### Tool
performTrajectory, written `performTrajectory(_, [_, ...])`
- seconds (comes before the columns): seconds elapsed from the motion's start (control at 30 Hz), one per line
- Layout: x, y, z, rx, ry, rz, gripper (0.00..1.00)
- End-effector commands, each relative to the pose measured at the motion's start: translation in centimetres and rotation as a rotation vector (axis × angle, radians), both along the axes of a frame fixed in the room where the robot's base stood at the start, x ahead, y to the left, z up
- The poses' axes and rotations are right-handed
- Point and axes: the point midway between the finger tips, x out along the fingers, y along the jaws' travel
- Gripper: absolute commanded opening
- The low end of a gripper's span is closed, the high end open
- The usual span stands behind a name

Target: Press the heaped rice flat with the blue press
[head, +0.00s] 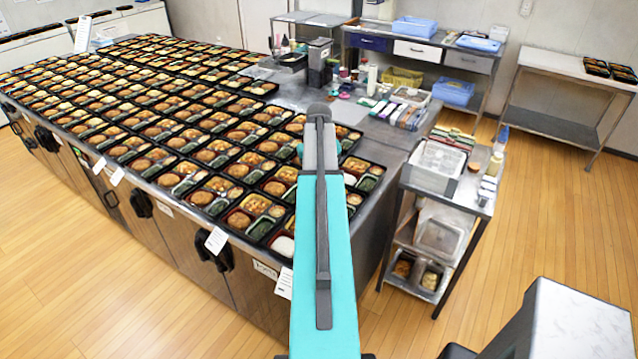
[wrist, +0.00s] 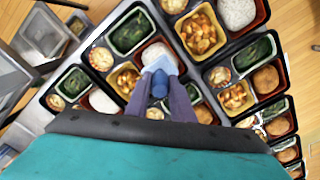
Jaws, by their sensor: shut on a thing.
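The blue press (wrist: 160,66) is in my gripper (wrist: 161,94) in the wrist view. The two grey fingers are shut on its darker blue handle, and its pale blue plate points away from me. White rice (wrist: 154,50) in a bento tray (wrist: 132,57) shows just past the plate, partly hidden by it. I cannot tell whether the plate touches this rice. More white rice lies in neighbouring trays, at the upper right (wrist: 237,12) and at the left (wrist: 102,101).
Rows of filled black bento trays (head: 153,128) cover the long steel counter, close together. A wheeled steel cart (head: 455,190) with tubs stands right of the counter. Bottles and boxes (head: 405,107) sit at the counter's far right. Wooden floor (head: 400,325) is open in front.

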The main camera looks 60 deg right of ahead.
Motion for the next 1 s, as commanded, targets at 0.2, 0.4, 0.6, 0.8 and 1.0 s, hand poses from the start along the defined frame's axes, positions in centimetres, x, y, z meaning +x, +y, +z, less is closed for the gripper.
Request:
performTrajectory(0.2, [0.0,0.0,1.4,-0.001,-0.001,0.000,0.00])
performTrajectory(0.4, [0.0,0.0,2.4,-0.001,-0.001,0.000,0.00])
performTrajectory(0.6, [0.0,0.0,2.6,0.000,0.000,0.000,0.00])
performTrajectory(0.8, [0.0,0.0,2.6,0.000,0.000,0.000,0.00])
performTrajectory(1.0, [0.7,0.5,2.4,0.000,0.000,0.016,0.00])
